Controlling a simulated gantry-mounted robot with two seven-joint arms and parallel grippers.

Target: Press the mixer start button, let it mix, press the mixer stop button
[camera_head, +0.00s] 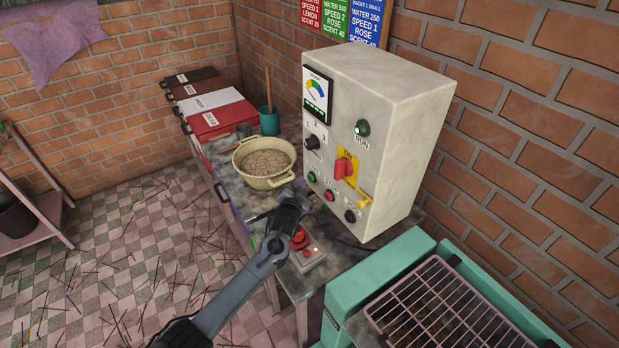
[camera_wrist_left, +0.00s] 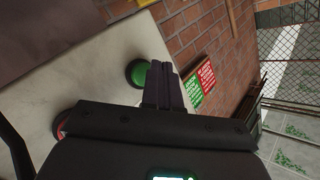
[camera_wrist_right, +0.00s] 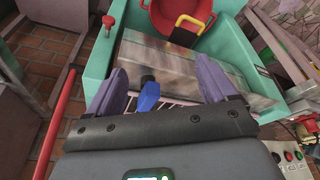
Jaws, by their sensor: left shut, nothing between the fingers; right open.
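The mixer control box (camera_head: 374,120) is pale and stands upright on the bench. Low on its front are a green button (camera_head: 311,177) and a red button (camera_head: 329,195). My left gripper (camera_head: 299,190) is shut and empty, just in front of the box below the green button. In the left wrist view, its closed fingertips (camera_wrist_left: 164,68) are right beside a green button (camera_wrist_left: 137,73), and a red button edge (camera_wrist_left: 62,124) shows at the left. I cannot tell whether they touch. My right gripper (camera_wrist_right: 163,88) is open, over a teal machine (camera_wrist_right: 118,55).
A cream basin (camera_head: 264,180) sits left of the box. A red emergency button (camera_head: 299,239) is on the bench below my left gripper. The box also has a red rotary switch (camera_head: 343,168) and green RUN lamp (camera_head: 362,128). A blue handle (camera_wrist_right: 148,97) shows between my right fingers.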

